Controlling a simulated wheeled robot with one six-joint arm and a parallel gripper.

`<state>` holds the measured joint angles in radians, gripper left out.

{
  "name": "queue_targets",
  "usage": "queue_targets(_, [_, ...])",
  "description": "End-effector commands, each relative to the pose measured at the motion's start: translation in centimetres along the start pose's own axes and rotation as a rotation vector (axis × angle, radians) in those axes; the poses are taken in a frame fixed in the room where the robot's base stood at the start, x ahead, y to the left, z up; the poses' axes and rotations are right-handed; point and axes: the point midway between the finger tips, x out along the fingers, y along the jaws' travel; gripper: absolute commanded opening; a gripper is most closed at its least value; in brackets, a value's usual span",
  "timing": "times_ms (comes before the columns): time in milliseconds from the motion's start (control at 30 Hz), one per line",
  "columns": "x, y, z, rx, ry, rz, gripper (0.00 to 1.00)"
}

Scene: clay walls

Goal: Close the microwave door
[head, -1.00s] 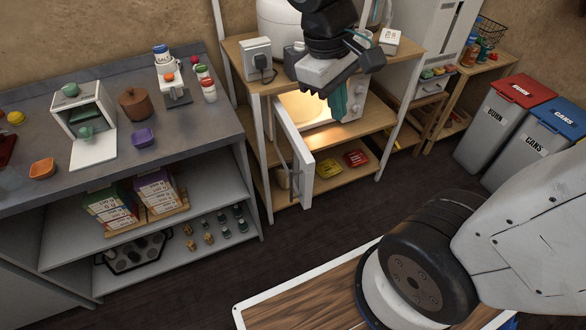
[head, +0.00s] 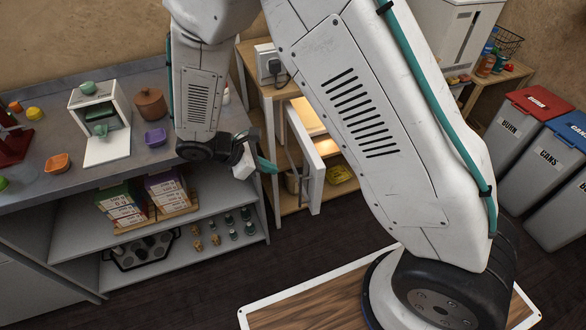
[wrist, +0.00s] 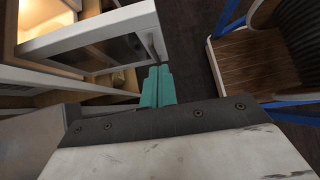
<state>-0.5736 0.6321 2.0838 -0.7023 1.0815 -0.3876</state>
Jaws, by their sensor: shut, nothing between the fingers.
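The microwave's lit interior (head: 306,118) shows on the wooden shelf unit, partly hidden behind my arm. Its white door (head: 308,160) stands wide open, swung out toward the camera, with a bar handle on its left, outer face. In the wrist view the door (wrist: 90,38) has a dark window, and the glowing interior (wrist: 48,12) is at the upper left. My gripper (head: 266,164) is left of the door, on its handle side. Its teal fingers (wrist: 157,87) are together and empty, close to the door's free end; I cannot tell if they touch it.
The grey counter (head: 60,190) with small dishes stands left of my gripper, with boxes (head: 145,200) on its shelf. A yellow packet (head: 340,174) lies on the shelf below the microwave. Bins (head: 530,120) stand at right. Dark floor in front of the door is clear.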

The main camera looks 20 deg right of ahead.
Motion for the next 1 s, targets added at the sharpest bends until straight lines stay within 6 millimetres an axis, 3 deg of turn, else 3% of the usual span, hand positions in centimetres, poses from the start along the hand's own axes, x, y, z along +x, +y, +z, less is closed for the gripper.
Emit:
queue_targets(500, [10.0, -0.1, 0.3, 0.002, 0.0, -0.006, 0.0])
queue_targets(700, [11.7, -0.1, 2.3, 0.005, 0.001, -0.004, 0.0])
queue_targets(1000, [12.3, -0.1, 3.0, 0.004, 0.001, -0.003, 0.0])
